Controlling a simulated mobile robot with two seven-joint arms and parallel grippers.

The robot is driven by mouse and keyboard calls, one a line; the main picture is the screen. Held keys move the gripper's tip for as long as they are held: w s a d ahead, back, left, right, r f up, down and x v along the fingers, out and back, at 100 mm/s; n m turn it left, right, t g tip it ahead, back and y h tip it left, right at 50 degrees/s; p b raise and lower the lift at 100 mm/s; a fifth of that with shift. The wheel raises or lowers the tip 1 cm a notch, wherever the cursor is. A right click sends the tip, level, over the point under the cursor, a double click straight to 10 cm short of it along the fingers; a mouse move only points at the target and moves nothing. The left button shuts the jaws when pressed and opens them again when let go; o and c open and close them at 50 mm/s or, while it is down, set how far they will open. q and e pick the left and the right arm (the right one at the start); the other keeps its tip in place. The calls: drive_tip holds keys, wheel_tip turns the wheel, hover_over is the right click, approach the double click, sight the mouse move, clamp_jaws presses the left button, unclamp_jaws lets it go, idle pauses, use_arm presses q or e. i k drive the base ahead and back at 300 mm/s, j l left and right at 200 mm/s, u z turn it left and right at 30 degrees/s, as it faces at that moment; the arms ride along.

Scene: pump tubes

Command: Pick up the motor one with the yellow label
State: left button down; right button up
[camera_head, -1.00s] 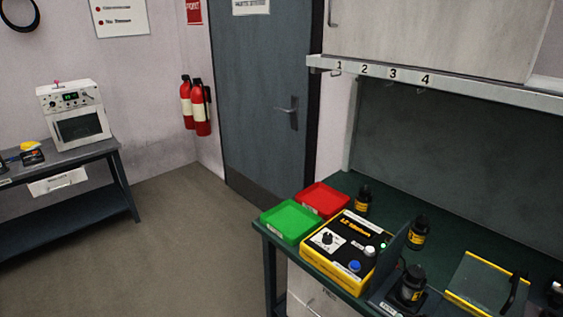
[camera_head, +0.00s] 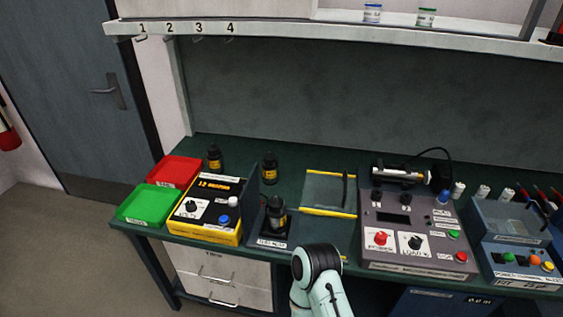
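Three black cylindrical motors with yellow labels show in the head view. One motor (camera_head: 214,158) stands at the back left, beside the red tray. A second motor (camera_head: 269,168) stands at the back, right of the upright dark panel. A third motor (camera_head: 277,213) sits on a dark labelled stand (camera_head: 272,240) near the front edge of the bench. The writing on the motors is too small to read. Neither gripper's fingers are visible.
A red tray (camera_head: 173,170) and a green tray (camera_head: 150,203) lie at the bench's left end. A yellow-edged control box (camera_head: 209,222) stands beside them. A clear yellow-edged guard (camera_head: 328,192) and a grey control unit (camera_head: 417,238) are right of the motors. A shelf hangs above.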

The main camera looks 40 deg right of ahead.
sight(276, 208)
drive_tip(key=z, duration=1.8)
